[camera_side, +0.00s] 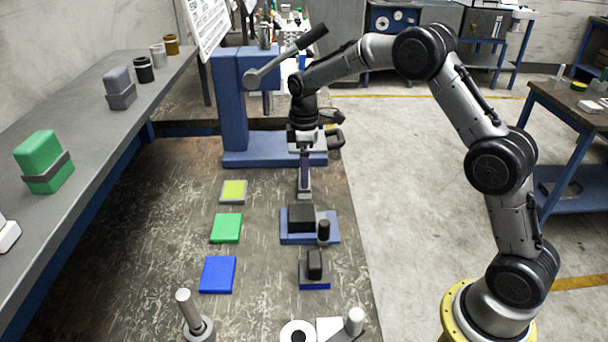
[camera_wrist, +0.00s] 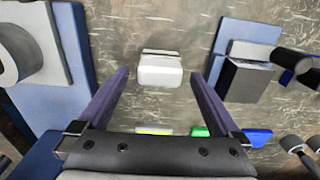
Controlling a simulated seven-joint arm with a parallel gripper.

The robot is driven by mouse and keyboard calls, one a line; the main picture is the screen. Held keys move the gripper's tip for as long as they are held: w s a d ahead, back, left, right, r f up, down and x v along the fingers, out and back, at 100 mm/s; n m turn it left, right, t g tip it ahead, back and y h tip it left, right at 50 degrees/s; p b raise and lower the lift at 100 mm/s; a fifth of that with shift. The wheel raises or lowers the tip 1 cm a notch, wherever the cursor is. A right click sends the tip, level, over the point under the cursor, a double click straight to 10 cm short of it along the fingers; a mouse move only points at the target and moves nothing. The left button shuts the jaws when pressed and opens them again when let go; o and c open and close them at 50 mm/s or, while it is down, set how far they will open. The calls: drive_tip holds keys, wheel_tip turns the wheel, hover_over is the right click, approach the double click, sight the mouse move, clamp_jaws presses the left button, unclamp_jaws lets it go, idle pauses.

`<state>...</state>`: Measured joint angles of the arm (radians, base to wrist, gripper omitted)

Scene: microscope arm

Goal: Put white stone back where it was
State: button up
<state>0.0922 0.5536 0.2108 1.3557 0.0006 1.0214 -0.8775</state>
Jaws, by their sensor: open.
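The white stone (camera_wrist: 160,71) is a small white block with a grey strip along its far side in the wrist view. It lies on the scratched workbench top, seen between my two purple fingers. In the side view, a pale block (camera_side: 304,194) shows right below the fingertips and looks like the same stone. My gripper (camera_side: 305,182) points straight down over it; in the wrist view my gripper (camera_wrist: 160,78) is open, one finger on each side. I cannot tell whether the fingers touch the stone or how high they are.
A blue press (camera_side: 230,110) with a lever stands behind my gripper. A blue base with a dark block (camera_side: 301,218) sits close in front. Yellow (camera_side: 233,191), green (camera_side: 226,228) and blue (camera_side: 218,274) pads lie to the left. The left shelf (camera_side: 90,130) holds several blocks and cups.

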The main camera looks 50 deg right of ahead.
drive_tip(key=s+a+r+m+t, duration=0.1)
drive_tip(key=s+r, duration=0.3)
drive_tip(key=r, duration=0.4)
drive_tip(key=s+a+r+m, duration=0.1)
drive_tip(key=s+r, duration=0.2)
drive_tip(key=r, duration=0.5)
drive_tip(key=s+a+r+m+t, duration=0.15)
drive_tip(key=s+r, duration=0.25)
drive_tip(key=s, duration=0.6)
drive_tip(key=s+f+m+t, duration=0.1)
drive_tip(key=s+f+m, duration=0.1)
drive_tip(key=s, duration=0.6)
drive_tip(key=s+a+f+m+t, duration=0.1)
drive_tip(key=s+f+m+t, duration=0.1)
drive_tip(key=s, duration=0.7)
drive_tip(key=shift+f+m, duration=0.6)
drive_tip(key=shift+m, duration=0.15)
drive_tip(key=shift+s+a, duration=0.1)
